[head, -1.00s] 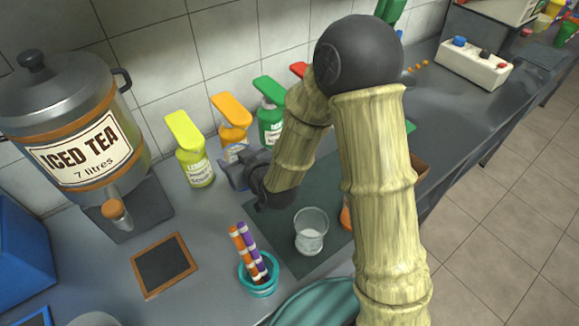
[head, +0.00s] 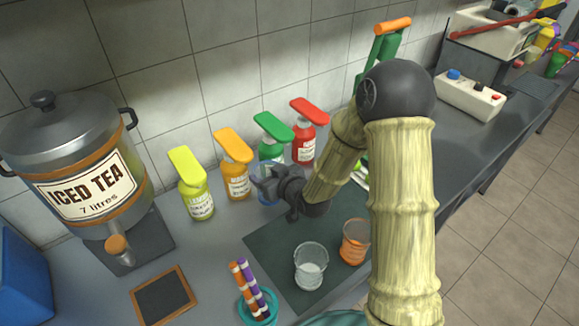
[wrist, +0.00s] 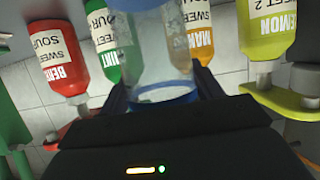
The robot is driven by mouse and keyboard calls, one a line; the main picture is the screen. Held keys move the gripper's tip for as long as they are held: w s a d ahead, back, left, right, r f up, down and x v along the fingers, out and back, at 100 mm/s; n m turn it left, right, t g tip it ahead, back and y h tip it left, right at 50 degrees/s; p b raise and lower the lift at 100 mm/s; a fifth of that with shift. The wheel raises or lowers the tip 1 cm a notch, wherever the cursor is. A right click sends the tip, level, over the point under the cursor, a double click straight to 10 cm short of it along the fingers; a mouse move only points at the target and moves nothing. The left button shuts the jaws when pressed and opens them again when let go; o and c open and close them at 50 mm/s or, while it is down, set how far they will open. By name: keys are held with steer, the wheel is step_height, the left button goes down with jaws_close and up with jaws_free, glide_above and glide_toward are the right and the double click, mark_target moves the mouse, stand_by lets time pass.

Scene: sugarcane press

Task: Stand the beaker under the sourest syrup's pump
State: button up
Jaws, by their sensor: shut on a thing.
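My gripper (head: 272,184) is shut on a clear beaker with a blue band (wrist: 160,60). The beaker is partly hidden by the gripper in the head view and stands out in front of the green mint bottle (head: 271,145). A yellow lemon bottle (head: 197,198), an orange mango bottle (head: 236,182) and a red berry bottle (head: 305,145) share its row along the wall, each with a pump top. Labels in the wrist view are upside down and show sour and sweet lines; their ratings are mostly unreadable. I cannot tell whether the beaker touches the counter.
A dark mat (head: 285,246) holds a clear beaker with whitish contents (head: 311,270) and an orange beaker (head: 354,246). A teal cup (head: 258,309) of striped sticks, a small slate (head: 163,295) and an iced tea urn (head: 75,170) stand left. A white control box (head: 470,97) is at right.

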steer(key=w+d+p, duration=0.1)
steer(key=w+d, duration=0.3)
steer(key=d, duration=0.1)
steer(key=shift+w+d, duration=0.15)
steer(key=shift+w+d+f+p, duration=0.1)
steer(key=shift+d+f+p, duration=0.1)
steer(key=shift+f, duration=0.4)
steer(key=shift+w+d+f+p, duration=0.1)
steer(key=shift+w+f+p, duration=0.05)
steer(key=shift+f, duration=0.4)
steer(key=shift+w+d+f+p, duration=0.1)
steer(key=shift+f+p, duration=0.1)
steer(key=shift+f, duration=0.4)
steer(key=shift+f, duration=0.2)
steer(key=o, duration=1.4)
steer(key=shift+r, duration=0.1)
